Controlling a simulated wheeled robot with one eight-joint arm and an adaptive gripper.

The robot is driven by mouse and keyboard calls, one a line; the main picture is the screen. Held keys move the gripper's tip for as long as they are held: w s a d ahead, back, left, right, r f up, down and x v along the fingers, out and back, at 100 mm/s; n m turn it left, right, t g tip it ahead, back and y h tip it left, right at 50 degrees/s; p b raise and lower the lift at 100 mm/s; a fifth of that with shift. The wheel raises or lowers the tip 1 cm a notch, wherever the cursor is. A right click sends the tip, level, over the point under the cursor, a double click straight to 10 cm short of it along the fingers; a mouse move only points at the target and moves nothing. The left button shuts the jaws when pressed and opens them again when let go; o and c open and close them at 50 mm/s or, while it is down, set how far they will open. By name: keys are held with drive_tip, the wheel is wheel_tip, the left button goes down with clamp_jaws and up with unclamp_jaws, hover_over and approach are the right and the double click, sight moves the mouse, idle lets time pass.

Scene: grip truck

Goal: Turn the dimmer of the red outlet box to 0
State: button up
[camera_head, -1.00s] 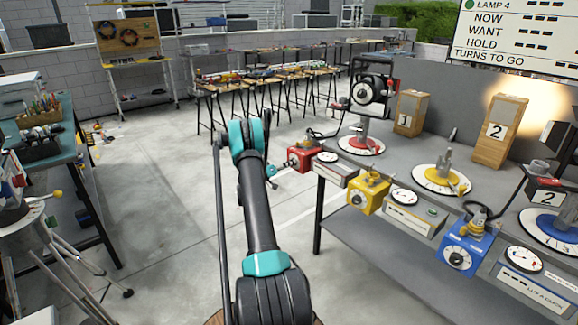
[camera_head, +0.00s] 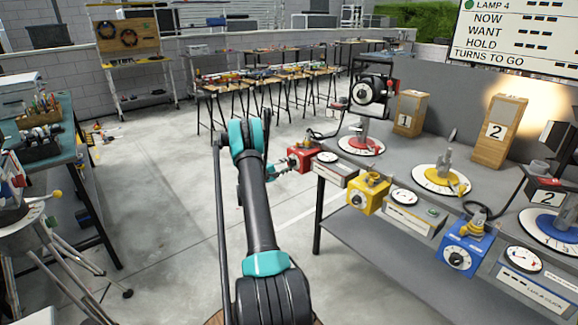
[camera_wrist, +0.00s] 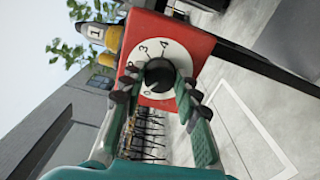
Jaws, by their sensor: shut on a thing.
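The red outlet box (camera_head: 302,158) sits at the left end of the grey workbench, with its dial face toward my arm. In the wrist view the red box (camera_wrist: 196,42) fills the upper middle. Its white dial plate has dark digits, with a 4 and a 0 readable, and a black dimmer knob (camera_wrist: 159,73) at its centre. My gripper (camera_wrist: 158,88) is shut on the knob, one finger on each side. In the head view my gripper (camera_head: 281,169) reaches the front of the box. The knob's pointer is hard to make out.
A yellow outlet box (camera_head: 368,194) and a blue outlet box (camera_head: 462,250) stand further along the bench's front edge. Turntables, meters and numbered wooden blocks (camera_head: 500,132) are behind them.

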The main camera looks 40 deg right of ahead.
drive_tip(key=n, duration=0.4)
drive_tip(key=shift+n, duration=0.3)
idle(0.3)
drive_tip(key=o, duration=1.2)
drive_tip(key=shift+c, duration=0.2)
drive_tip(key=a, duration=1.2)
drive_tip(key=shift+s, duration=0.45)
drive_tip(key=shift+a+r, duration=0.1)
